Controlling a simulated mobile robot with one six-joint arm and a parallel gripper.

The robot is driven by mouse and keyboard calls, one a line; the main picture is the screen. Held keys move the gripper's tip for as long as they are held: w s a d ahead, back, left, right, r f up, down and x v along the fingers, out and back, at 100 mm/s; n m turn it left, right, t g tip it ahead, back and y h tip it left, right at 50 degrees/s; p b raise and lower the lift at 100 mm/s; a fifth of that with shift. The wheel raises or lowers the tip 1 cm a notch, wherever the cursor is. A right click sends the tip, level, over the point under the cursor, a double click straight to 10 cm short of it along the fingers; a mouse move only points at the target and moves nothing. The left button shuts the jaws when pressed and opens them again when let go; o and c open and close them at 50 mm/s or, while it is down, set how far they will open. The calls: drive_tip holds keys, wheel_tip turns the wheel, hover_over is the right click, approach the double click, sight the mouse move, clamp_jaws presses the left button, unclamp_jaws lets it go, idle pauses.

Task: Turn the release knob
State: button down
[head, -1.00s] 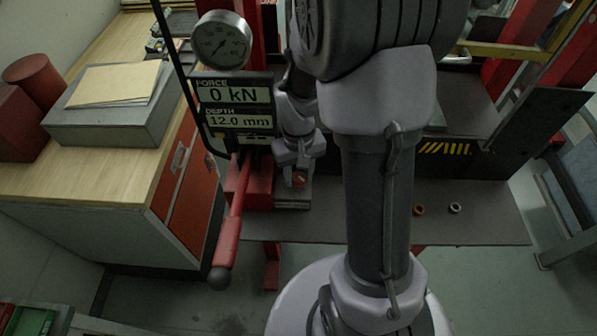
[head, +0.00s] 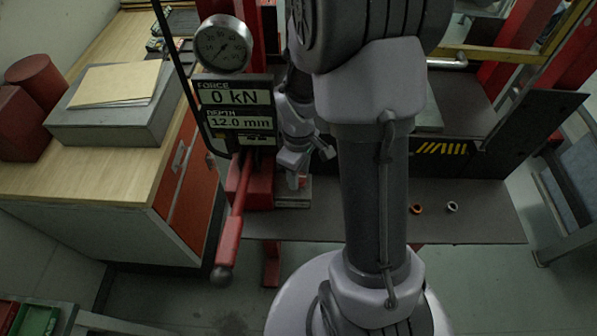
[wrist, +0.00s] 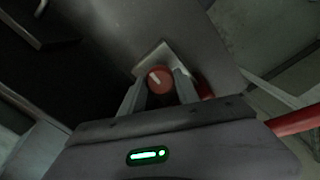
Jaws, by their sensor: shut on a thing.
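The release knob (wrist: 159,80) is a small round red knob with a white mark, seen in the wrist view between my fingertips. The white mark slants from upper left to lower right. My gripper (wrist: 160,90) is shut on the knob, one finger on each side. In the head view my gripper (head: 296,178) is low beside the red pump body, and the knob is mostly hidden there, with only a bit of red showing below the fingers.
A red pump lever (head: 233,225) with a dark ball end slants down left of my gripper. A display panel (head: 237,112) reads 0 kN and 12.0 mm, below a round gauge (head: 222,43). Two small rings (head: 416,208) lie on the dark bench to the right.

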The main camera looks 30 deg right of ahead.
drive_tip(key=shift+w, duration=0.1)
idle(0.3)
drive_tip(key=c, duration=0.9)
unclamp_jaws()
drive_tip(key=shift+r, duration=0.1)
wheel_tip(320, 180, up, 17)
drive_tip(key=p, duration=0.4)
drive_tip(key=shift+r, duration=0.15)
